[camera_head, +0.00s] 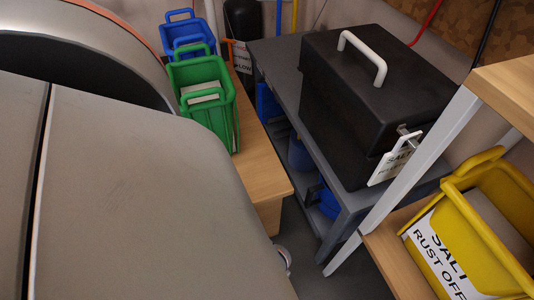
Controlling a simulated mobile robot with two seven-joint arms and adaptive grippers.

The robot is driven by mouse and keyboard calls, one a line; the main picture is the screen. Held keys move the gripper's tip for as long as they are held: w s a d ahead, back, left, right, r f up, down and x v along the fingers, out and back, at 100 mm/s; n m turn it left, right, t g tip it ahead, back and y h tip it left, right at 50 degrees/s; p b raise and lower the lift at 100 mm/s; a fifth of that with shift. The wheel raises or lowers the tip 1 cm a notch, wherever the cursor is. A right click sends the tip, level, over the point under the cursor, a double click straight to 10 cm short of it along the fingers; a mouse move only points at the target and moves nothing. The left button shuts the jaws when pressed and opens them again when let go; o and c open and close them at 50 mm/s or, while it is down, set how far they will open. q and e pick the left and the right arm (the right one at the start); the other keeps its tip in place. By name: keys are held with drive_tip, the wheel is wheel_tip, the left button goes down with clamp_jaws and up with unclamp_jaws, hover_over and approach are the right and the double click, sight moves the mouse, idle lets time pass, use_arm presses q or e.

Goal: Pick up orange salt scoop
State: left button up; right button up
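I cannot make out an orange salt scoop in the head view. A small orange piece (230,42) shows at the back beside a label, too small to identify. A yellow bin (480,235) at the right carries a label reading "SALT RUST OFF". Neither of my grippers is in view.
The black box stands on a grey table (275,60). Green (205,100) and blue (187,35) bins stand on a wooden shelf (262,160). A large grey curved body (130,190) fills the left. A narrow strip of floor (330,285) shows at the bottom.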

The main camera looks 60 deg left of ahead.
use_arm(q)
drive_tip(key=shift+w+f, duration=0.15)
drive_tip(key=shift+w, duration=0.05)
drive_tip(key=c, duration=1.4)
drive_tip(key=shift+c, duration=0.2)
